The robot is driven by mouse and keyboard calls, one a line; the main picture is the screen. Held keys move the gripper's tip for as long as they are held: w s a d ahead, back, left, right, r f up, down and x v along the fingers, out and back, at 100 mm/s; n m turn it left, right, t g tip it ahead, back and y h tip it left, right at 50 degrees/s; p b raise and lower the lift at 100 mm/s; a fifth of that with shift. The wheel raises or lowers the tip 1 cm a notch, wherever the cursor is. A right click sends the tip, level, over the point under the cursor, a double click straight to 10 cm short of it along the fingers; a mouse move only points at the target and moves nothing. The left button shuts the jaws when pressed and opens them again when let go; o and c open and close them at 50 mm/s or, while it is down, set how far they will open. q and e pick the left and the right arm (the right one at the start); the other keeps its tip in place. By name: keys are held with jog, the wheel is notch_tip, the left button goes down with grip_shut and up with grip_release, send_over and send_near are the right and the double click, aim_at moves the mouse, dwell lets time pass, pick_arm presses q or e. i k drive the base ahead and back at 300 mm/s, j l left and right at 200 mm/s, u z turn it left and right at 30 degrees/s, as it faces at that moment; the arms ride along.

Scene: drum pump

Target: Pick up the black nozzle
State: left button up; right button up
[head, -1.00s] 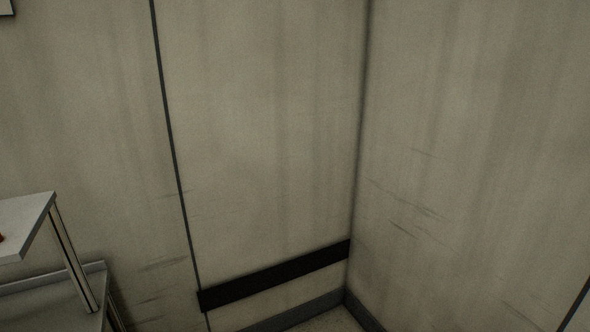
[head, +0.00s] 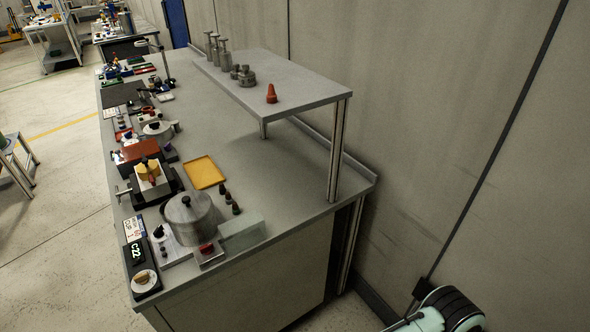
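Several small dark cone-shaped pieces (head: 228,198) stand in a short row on the workbench (head: 285,185), just right of a yellow tray. They look like nozzles, but they are too small to tell which one is the black nozzle. A grey metal pot or drum (head: 189,218) stands in front of them, to their lower left. Neither of my grippers shows in the head view. Only a pale and black link of my arm shows at the bottom right, well away from the bench top.
Bench top right of the cones is clear.

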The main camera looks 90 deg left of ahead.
aim_at(222, 190)
jog(key=i+u, duration=0.15)
jog(key=u, duration=3.35)
